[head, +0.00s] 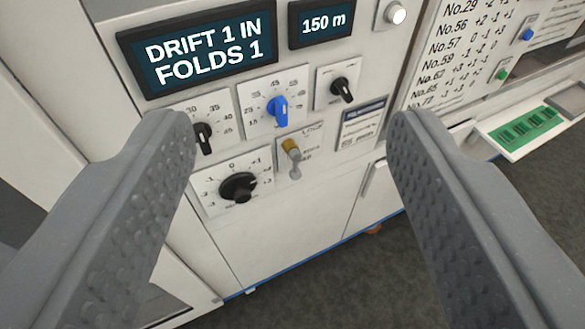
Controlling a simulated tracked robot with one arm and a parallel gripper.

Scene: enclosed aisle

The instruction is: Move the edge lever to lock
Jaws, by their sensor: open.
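The edge lever is a small lever with a brass-coloured tip (290,145) and a grey stem on a white plate (306,159). It sits on the front of the white control panel, right of the large black dial. The plate reads LOCK at its top; the lower label is too small to read surely. The tip points up and slightly left. My gripper (292,125) is open, with one grey finger at each side of the picture. The lever is seen between the fingers, farther off, and neither finger appears to touch it.
Around the lever are a blue knob (279,109), a black knob (342,89), another black knob (204,138) and a large black dial (239,187). A display (203,48) reads "DRIFT 1 IN FOLDS 1"; a smaller one (322,22) reads "150 m". Dark floor (335,285) lies below.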

